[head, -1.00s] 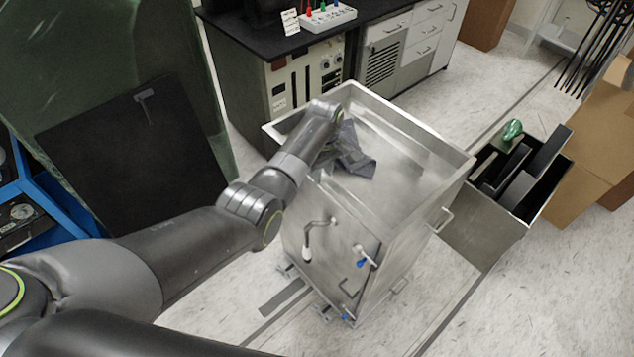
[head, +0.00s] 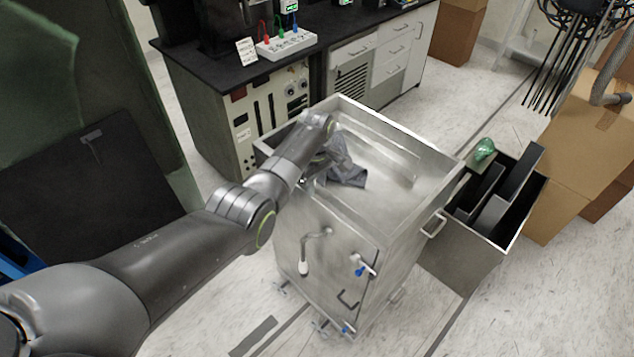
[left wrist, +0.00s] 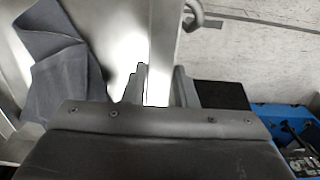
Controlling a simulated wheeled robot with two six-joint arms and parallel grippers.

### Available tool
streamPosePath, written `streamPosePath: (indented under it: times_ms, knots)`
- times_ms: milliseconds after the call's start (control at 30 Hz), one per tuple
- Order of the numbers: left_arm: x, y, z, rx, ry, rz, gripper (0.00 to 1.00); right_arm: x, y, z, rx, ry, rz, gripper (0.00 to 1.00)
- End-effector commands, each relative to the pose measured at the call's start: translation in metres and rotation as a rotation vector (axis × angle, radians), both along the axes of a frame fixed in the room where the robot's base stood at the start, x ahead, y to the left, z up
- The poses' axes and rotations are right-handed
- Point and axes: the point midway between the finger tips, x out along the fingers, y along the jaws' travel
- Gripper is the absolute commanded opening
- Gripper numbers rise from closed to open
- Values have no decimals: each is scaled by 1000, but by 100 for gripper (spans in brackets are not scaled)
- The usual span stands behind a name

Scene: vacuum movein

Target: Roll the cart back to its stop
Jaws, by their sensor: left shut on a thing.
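The steel cart (head: 330,275) stands upright on the floor in the middle of the head view. Its open top is a shallow basin, and its front has a crank handle (head: 313,250) and blue-tipped latches. My left gripper (head: 312,178) reaches the cart's near left rim, mostly hidden by my own wrist. In the left wrist view the two fingers (left wrist: 160,88) close on the bright rim (left wrist: 157,60) from both sides. A crumpled grey cloth (head: 345,172) lies in the basin beside the gripper. I cannot make out the stop for certain. My right gripper is out of view.
A black-topped bench (head: 210,110) stands behind the cart on the left. A grey bin (head: 455,258) with dark panels stands close on the right, with cardboard boxes (head: 575,150) beyond. A dark strip (head: 253,336) and lines mark the floor. A dark panel stands at left.

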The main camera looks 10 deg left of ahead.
Motion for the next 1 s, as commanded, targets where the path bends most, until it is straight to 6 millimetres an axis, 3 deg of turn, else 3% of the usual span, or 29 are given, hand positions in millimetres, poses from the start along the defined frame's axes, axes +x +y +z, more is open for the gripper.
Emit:
streamPosePath:
  times_ms: [233, 267, 400, 767, 1000]
  knots:
    - [1, -1, 0, -4, -5, 3, 0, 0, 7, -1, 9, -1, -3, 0]
    - [1, -1, 0, -4, -5, 3, 28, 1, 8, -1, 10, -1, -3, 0]
    - [1, -1, 1, -4, -5, 2, 46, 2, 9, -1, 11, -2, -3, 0]
    - [2, -1, 4, -4, -7, 1, 47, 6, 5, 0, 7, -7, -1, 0]
    - [2, -1, 34, -4, -8, 1, 47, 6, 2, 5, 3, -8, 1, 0]
